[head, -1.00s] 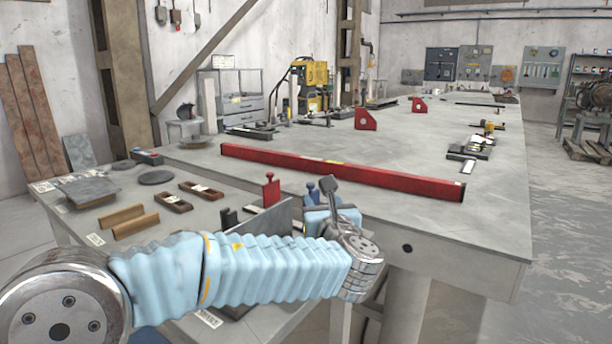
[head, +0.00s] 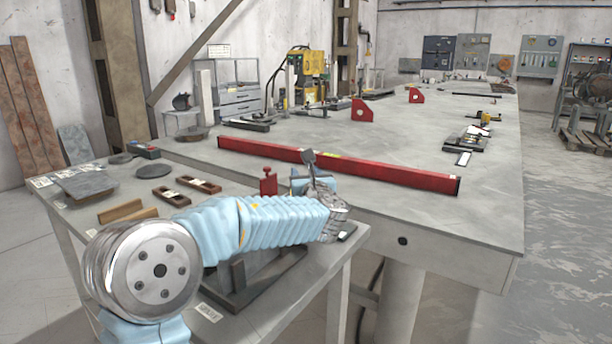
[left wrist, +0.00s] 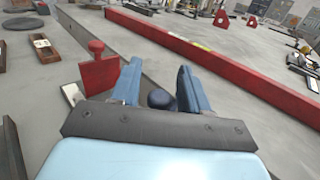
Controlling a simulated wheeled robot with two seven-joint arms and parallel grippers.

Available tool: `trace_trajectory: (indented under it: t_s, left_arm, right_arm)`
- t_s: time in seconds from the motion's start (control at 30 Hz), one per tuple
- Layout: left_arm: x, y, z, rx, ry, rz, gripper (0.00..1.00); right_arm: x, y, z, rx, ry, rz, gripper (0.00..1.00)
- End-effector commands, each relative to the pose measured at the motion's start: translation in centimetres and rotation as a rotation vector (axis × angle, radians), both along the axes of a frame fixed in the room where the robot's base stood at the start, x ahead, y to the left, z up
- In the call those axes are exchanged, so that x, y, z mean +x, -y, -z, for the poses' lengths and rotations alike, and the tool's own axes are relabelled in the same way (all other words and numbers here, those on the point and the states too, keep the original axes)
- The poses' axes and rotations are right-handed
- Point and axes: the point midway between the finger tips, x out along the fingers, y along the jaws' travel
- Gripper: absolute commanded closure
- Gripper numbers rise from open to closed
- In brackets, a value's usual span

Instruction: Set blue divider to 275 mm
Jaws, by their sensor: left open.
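The blue divider shows in the left wrist view as a round dark-blue knob (left wrist: 160,98), low between my gripper's fingers. I cannot tell whether the fingers touch it; its lower part is hidden. My left gripper (left wrist: 156,82) is open, with its two blue fingers on either side of the knob. In the head view my left gripper (head: 316,184) is mostly behind its own wrist, and the blue divider is hidden. A red divider (head: 268,182) with a knob stands just left of the gripper; it also shows in the left wrist view (left wrist: 99,70). My right gripper is not in view.
A long red beam (head: 380,173) lies across the large table just beyond the gripper. Brown blocks (head: 165,197), wooden strips (head: 120,212) and a dark round disc (head: 154,171) lie on the side table at left. A dark metal frame (head: 265,283) sits below my arm.

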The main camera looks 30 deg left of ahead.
Motion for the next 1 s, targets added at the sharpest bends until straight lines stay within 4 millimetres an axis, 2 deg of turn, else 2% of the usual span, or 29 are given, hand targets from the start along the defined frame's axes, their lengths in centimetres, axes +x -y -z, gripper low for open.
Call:
trace_trajectory:
  t_s: [0.07,0.33,0.67,0.77,1.0]
  left_arm:
    - [0.0,0.0,0.0,0.0,0.0,0.0,0.58]
    - [0.0,0.0,0.0,0.0,0.0,0.0,0.99]
    - [0.0,0.5,0.0,0.0,0.0,0.002,1.0]
    - [-0.1,2.2,0.1,0.0,0.001,0.005,1.0]
    - [-0.5,7.9,0.0,0.0,0.001,0.006,1.0]
  right_arm:
    - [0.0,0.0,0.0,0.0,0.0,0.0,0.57]
    - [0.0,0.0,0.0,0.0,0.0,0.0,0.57]
    - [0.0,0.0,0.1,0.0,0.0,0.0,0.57]
    - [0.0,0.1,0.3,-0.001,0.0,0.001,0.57]
    - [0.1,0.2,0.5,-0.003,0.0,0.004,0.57]
